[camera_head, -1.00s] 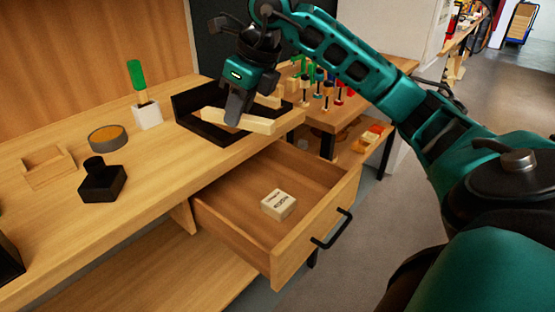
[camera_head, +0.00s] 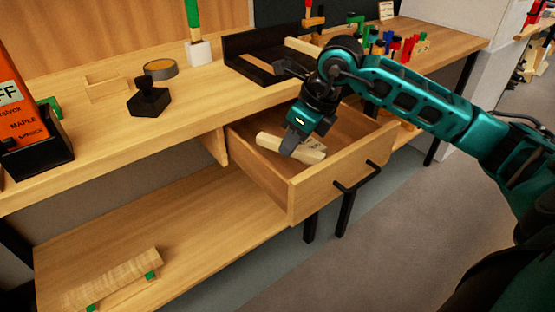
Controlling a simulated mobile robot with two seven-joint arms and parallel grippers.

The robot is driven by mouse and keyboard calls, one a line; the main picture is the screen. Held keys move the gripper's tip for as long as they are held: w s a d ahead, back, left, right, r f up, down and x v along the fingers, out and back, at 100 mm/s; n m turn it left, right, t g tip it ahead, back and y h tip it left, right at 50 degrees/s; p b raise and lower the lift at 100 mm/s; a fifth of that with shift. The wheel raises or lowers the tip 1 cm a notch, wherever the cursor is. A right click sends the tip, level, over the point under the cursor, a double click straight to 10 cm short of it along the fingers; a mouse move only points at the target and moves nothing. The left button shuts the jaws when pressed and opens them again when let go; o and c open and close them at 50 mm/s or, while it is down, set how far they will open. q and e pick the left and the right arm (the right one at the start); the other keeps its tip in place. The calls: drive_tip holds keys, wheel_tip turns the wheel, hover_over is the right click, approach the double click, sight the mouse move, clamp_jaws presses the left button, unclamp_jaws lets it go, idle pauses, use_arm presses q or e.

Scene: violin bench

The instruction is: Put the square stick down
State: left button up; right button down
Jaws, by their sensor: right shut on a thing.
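The square stick (camera_head: 269,143) is a pale wooden bar. My right gripper (camera_head: 290,147) is shut on its middle, pointing down, and holds it lengthwise over or in the open drawer (camera_head: 335,184). I cannot tell whether the stick touches the drawer's floor or the small block there. That pale block (camera_head: 312,141) with dark print lies in the drawer, partly hidden behind the stick and gripper. My left gripper is not in view.
The black tray (camera_head: 240,62) stands on the bench behind the drawer. A black stamp-like object (camera_head: 149,100), a round tin (camera_head: 160,70) and an orange box (camera_head: 18,110) stand to the left. The lower shelf (camera_head: 190,225) is largely clear.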

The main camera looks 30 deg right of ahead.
sight(276, 149)
wheel_tip(276, 149, down, 4)
drive_tip(key=shift+f+b, duration=0.1)
drive_tip(key=shift+b, duration=0.25)
drive_tip(key=shift+w+a+f, duration=0.1)
drive_tip(key=shift+w+a, duration=0.3)
drive_tip(key=shift+w, duration=0.25)
drive_tip(key=shift+w+a, duration=0.3)
drive_tip(key=shift+w, duration=0.25)
drive_tip(key=shift+w+a, duration=0.3)
drive_tip(key=shift+w, duration=0.25)
drive_tip(key=shift+f+b, duration=0.4)
drive_tip(key=shift+f, duration=0.2)
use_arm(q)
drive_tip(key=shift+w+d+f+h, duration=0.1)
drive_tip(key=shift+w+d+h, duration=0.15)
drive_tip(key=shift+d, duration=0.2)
use_arm(e)
drive_tip(key=shift+d+f, duration=0.1)
drive_tip(key=shift+f, duration=0.05)
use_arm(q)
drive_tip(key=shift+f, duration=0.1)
use_arm(e)
drive_tip(key=c, duration=1)
unclamp_jaws()
